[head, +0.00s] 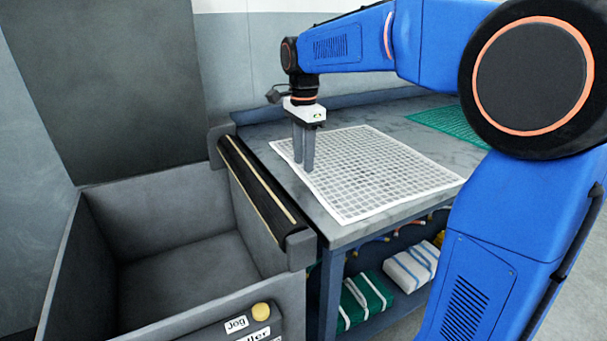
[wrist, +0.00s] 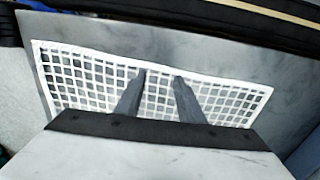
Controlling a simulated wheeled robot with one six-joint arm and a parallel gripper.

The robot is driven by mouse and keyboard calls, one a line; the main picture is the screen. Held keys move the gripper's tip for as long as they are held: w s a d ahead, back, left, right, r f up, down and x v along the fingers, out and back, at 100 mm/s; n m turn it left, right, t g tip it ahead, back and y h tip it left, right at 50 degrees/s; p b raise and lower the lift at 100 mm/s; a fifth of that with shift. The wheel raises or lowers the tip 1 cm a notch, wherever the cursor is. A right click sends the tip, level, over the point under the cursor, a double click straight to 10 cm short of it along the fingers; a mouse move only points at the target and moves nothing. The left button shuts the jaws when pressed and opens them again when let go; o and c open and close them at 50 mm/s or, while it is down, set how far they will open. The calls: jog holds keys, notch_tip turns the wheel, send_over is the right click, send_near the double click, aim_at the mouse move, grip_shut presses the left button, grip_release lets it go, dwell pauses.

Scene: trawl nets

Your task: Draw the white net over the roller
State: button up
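The white net (head: 370,175) lies flat on the grey table, its left edge a short way from the roller. The black roller (head: 258,188), with a tan stripe along it, runs along the table's left edge; the net is not over it. My gripper (head: 303,168) points down at the net's far left part, fingers apart, nothing seen between them. In the wrist view, the open fingers (wrist: 160,75) reach over the net (wrist: 90,80), tips near its roller-side edge. The roller (wrist: 200,20) crosses the top there. I cannot tell whether the fingertips touch the net.
A deep grey bin (head: 185,270) stands left of the roller, empty as far as I see. A green net (head: 450,122) lies at the table's back right. Folded green (head: 365,300) and white (head: 412,265) bundles sit on the shelf below. A yellow button (head: 261,311) is on the bin's front.

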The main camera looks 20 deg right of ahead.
jog(key=shift+f, duration=0.95)
grip_shut()
notch_tip(320, 180, up, 7)
dwell(0.4)
